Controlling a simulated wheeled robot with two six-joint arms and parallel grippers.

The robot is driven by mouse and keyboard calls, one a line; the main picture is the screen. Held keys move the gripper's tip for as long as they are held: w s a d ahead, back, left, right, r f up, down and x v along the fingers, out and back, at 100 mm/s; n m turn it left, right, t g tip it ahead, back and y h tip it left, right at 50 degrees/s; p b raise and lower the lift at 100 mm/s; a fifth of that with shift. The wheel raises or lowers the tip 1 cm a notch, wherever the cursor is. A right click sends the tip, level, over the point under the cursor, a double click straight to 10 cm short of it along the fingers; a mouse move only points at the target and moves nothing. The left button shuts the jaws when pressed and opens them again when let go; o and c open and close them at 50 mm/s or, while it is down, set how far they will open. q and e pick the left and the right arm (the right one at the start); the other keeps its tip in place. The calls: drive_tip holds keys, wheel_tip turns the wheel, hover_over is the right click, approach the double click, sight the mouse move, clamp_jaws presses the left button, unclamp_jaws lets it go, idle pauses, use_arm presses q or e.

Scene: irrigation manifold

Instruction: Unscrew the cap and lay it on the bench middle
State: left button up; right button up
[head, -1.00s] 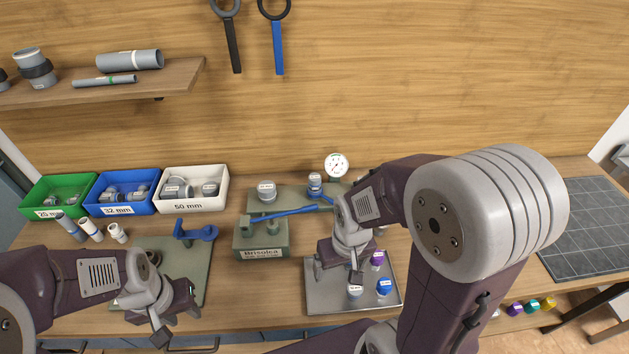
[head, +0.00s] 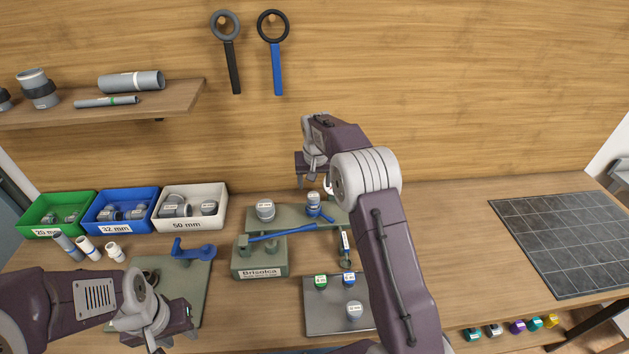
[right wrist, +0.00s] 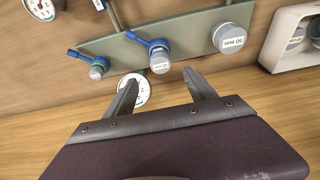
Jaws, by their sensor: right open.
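Large grey cap (head: 265,209) and smaller grey cap (head: 313,197) with a blue lever sit on the manifold (head: 290,216) at the back of the bench. In the right wrist view a large cap (right wrist: 229,38), a middle cap (right wrist: 160,63) and a small cap (right wrist: 98,69) with a green ring are seated on the manifold. Which cap is meant, I cannot tell.
A grey tray (head: 316,324) with several small caps stands at the front middle, partly behind my right arm. A grey-green plate (head: 190,282) holds a blue part. Green, blue and white bins (head: 185,220) stand back left. A dark grid mat (head: 560,240) lies right.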

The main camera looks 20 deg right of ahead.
sight(313, 195)
drive_tip(key=p+x, duration=0.2)
drive_tip(key=x, duration=0.5)
drive_tip(key=shift+w+f, duration=0.15)
drive_tip(key=shift+f, duration=0.15)
drive_tip(key=shift+w+f, duration=0.15)
drive_tip(key=shift+f, duration=0.4)
drive_tip(key=shift+c, duration=0.4)
clamp_jaws()
drive_tip(key=shift+d+r+n+p, duration=0.1)
drive_tip(key=shift+n+p, duration=0.25)
drive_tip(key=shift+n, duration=0.45)
drive_tip(key=shift+n+y, duration=0.4)
drive_tip(key=shift+n, duration=0.3)
drive_tip(key=shift+w+n+y, duration=0.1)
drive_tip(key=shift+n+y, duration=0.2)
drive_tip(key=shift+n, duration=0.6)
